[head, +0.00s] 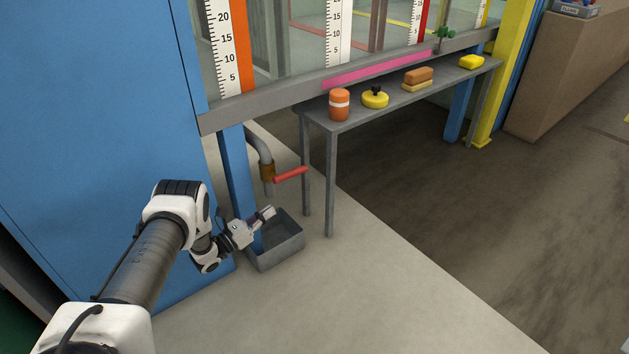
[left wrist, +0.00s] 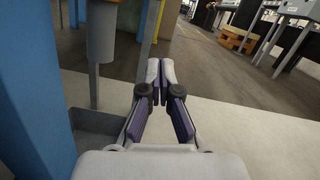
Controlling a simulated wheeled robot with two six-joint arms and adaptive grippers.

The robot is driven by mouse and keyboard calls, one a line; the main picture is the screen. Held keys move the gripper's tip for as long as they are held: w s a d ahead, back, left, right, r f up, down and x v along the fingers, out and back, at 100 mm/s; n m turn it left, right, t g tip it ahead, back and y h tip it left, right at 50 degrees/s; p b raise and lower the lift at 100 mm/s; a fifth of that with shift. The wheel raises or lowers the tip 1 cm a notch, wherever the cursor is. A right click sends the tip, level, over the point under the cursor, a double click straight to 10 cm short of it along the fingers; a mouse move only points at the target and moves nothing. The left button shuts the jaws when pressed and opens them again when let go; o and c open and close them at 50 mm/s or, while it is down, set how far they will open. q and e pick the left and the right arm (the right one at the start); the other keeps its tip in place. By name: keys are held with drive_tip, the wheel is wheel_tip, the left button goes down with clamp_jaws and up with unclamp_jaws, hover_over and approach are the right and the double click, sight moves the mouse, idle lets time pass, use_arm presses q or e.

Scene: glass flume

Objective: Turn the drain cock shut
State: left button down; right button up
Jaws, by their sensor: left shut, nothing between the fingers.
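The drain cock has a brass body (head: 267,172) on a grey bent pipe (head: 262,147) below the flume. Its red lever (head: 291,174) sticks out to the right, across the downward pipe. My left gripper (head: 268,212) is shut and empty, below the lever and apart from it, over a grey metal bin (head: 292,250). In the left wrist view the closed fingers (left wrist: 161,72) show with nothing between them. The grey pipe end (left wrist: 101,35) hangs to their left there, and the red lever cannot be made out. My right gripper is not in view.
A blue post (head: 237,180) stands left of the pipe, beside a large blue panel (head: 100,120). A grey bench (head: 345,122) holds an orange-and-white jar (head: 339,104), a yellow knobbed disc (head: 375,98) and sponges; its legs stand right of the lever. The floor in front is clear.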

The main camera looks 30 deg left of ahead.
sight(290, 174)
use_arm(q)
drive_tip(key=w+d+r+b, duration=0.2)
drive_tip(key=w+r+b, duration=0.3)
drive_tip(key=w, duration=0.4)
drive_tip(key=shift+w+d+b, duration=0.2)
drive_tip(key=shift+w+b, duration=0.2)
drive_tip(key=shift+b, duration=0.2)
drive_tip(key=shift+w+r+p, duration=0.2)
drive_tip(key=shift+r+p, duration=0.55)
drive_tip(key=shift+p, duration=0.45)
drive_tip(key=shift+f+b, duration=0.15)
drive_tip(key=shift+b, duration=0.15)
